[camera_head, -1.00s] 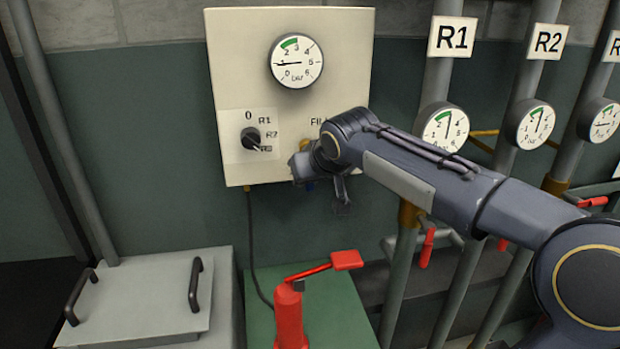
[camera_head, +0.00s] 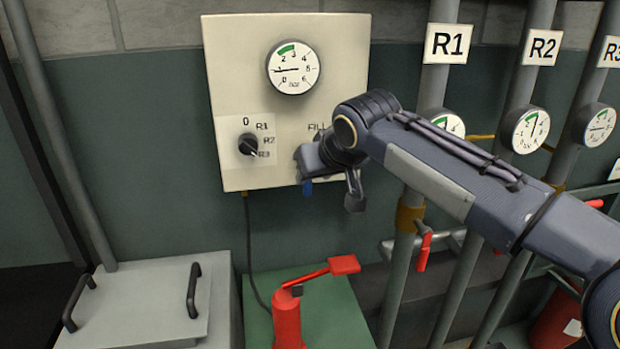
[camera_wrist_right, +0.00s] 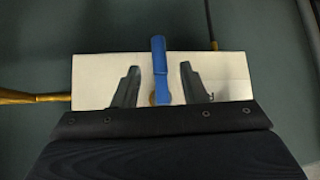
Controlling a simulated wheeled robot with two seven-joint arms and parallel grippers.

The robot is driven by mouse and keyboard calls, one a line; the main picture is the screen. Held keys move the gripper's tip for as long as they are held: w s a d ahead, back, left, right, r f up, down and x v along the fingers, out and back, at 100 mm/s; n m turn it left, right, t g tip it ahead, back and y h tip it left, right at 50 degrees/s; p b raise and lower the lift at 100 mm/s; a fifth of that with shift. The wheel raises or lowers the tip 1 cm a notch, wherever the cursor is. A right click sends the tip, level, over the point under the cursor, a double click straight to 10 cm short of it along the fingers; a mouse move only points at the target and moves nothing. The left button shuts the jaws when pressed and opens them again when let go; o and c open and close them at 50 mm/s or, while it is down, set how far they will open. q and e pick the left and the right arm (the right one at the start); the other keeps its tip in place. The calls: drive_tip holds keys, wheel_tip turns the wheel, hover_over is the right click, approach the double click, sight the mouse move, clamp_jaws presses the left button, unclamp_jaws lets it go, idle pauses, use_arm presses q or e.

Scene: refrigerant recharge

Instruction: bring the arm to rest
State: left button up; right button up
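My right arm (camera_head: 450,160) reaches in from the right, in front of the lower right of a cream panel (camera_head: 230,80). Its gripper (camera_wrist_right: 160,68) is open and empty in the right wrist view, its two fingers apart. A blue lever (camera_wrist_right: 158,60) shows between the fingers in that view, with no finger seen touching it. In the head view the lever (camera_head: 307,188) shows below the gripper, which hides the fitting under the FILL label (camera_head: 315,127). My left gripper is not in view.
The panel carries a gauge (camera_head: 293,67) and a black selector knob (camera_head: 248,144). Pipes with R1 (camera_head: 449,43) and R2 (camera_head: 540,47) signs stand behind my arm. A red pump (camera_head: 287,318) with a raised handle stands below. A grey lidded box (camera_head: 135,300) is at left.

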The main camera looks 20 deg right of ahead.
drive_tip(key=shift+s+r, duration=0.5)
drive_tip(key=shift+s, duration=0.1)
drive_tip(key=s+a+f+g+y+p, duration=0.1)
drive_tip(key=s+a+f+p, duration=0.1)
drive_tip(key=s, duration=0.6)
drive_tip(key=s+a+f+g+y+p, duration=0.1)
drive_tip(key=s+a+f+p, duration=0.1)
drive_tip(key=s+f+p, duration=0.3)
drive_tip(key=s+a+f+m+g+y+p, duration=0.1)
drive_tip(key=s+f+p, duration=0.3)
drive_tip(key=s, duration=0.8)
drive_tip(key=shift+a+y, duration=0.4)
drive_tip(key=shift+y, duration=0.1)
